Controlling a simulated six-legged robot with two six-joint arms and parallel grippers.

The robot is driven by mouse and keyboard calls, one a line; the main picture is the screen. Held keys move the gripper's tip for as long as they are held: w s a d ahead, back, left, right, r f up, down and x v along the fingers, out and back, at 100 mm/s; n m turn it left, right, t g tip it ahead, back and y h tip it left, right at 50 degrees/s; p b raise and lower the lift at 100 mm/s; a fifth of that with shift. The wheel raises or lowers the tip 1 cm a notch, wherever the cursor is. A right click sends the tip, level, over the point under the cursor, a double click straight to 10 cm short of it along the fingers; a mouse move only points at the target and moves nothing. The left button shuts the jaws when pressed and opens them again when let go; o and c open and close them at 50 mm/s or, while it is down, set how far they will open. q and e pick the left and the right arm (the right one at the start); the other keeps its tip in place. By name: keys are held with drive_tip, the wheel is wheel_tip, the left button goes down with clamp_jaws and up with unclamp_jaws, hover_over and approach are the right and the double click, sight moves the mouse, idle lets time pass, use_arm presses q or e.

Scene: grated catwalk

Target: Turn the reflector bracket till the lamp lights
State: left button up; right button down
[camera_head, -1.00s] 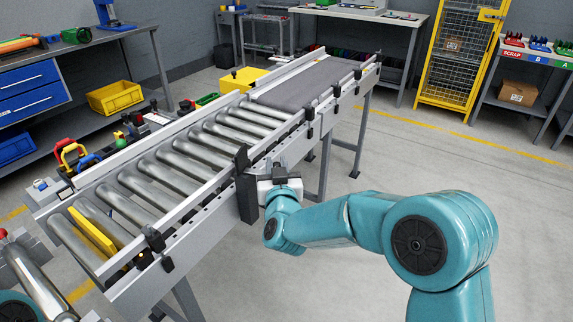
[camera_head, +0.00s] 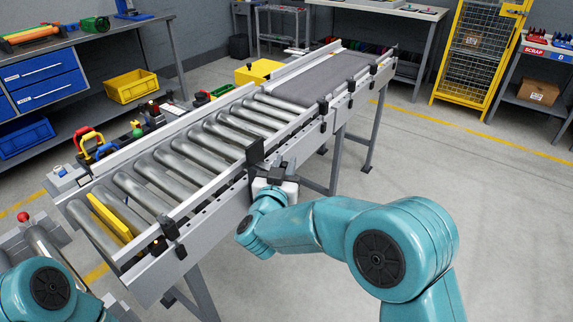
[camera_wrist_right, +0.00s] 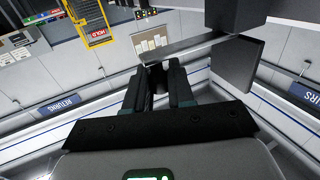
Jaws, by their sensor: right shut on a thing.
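My right gripper (camera_head: 274,176) is at the near side rail of the roller conveyor (camera_head: 205,205). In the right wrist view its fingers (camera_wrist_right: 159,78) are closed on a small dark piece between them, which I take to be part of the reflector bracket. A black plate of that bracket (camera_head: 255,151) stands at the rail just above the gripper; the wrist view shows black blocks (camera_wrist_right: 238,62) and a grey bar beside the fingers. A dark sensor mount (camera_head: 170,228) sits farther down the rail, with a tiny amber spot near it; whether a lamp is lit is unclear. My left gripper is out of view.
A yellow plate (camera_head: 109,217) lies among the near rollers. Coloured handles (camera_head: 90,140) and controls line the far rail. A workbench (camera_head: 90,48) with blue drawers stands left, a yellow cage (camera_head: 480,60) at the back right. The floor right of the conveyor is clear.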

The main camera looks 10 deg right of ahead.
drive_tip(key=c, duration=1.1)
unclamp_jaws()
drive_tip(key=shift+a+r, duration=0.1)
drive_tip(key=shift+r, duration=0.4)
drive_tip(key=shift+o, duration=0.3)
drive_tip(key=shift+s+a, duration=0.1)
drive_tip(key=shift+f, duration=0.25)
drive_tip(key=v, duration=1.6)
drive_tip(key=shift+s, duration=0.2)
drive_tip(key=shift+r, duration=0.1)
